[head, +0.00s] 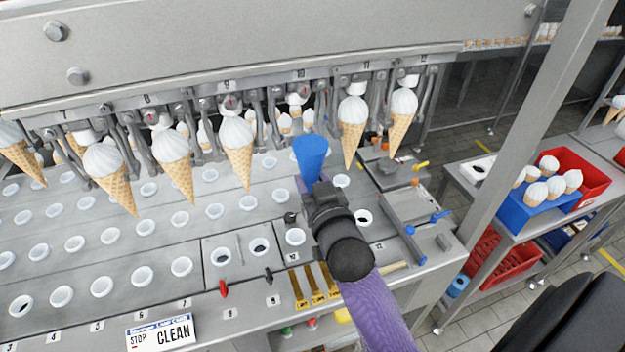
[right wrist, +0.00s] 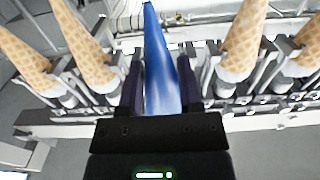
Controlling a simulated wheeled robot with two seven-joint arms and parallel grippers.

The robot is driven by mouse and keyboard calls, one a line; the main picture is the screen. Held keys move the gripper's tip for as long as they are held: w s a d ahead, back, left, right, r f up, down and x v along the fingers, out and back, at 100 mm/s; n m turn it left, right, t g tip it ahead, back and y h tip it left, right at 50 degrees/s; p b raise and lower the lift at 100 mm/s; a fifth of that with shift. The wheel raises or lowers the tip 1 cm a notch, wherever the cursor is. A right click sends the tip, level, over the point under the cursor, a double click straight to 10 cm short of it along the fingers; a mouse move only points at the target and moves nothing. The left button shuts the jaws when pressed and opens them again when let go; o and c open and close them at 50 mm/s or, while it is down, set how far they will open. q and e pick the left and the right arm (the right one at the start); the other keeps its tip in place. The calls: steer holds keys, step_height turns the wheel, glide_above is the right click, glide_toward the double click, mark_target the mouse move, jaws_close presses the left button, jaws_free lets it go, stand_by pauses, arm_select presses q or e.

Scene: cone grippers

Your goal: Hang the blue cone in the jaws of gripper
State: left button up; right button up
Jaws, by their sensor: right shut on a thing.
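The blue cone (head: 310,155) is held upright, its wide end up, in my right gripper (head: 318,182). In the right wrist view the blue cone (right wrist: 160,65) sits between the two dark fingers of my right gripper (right wrist: 160,85), which is shut on it. The machine's numbered jaws hang in a row from the grey beam. The jaws near label 10 (head: 275,108) hold no waffle cone that I can see; the blue cone is below and slightly right of them, apart. My left gripper is not in view.
White-topped waffle cones hang on both sides, one (head: 237,150) to the left and one (head: 352,122) close on the right. Below lies a metal deck (head: 225,230) with rows of white cups. A side table holds a blue block (head: 530,212) and a red bin (head: 590,180).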

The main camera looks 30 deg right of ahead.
steer(key=shift+b+x, duration=0.4)
steer(key=shift+x, duration=1.35)
steer(key=shift+w, duration=0.1)
steer(key=shift+b+x, duration=0.75)
steer(key=shift+x, duration=1.15)
steer(key=shift+f, duration=0.65)
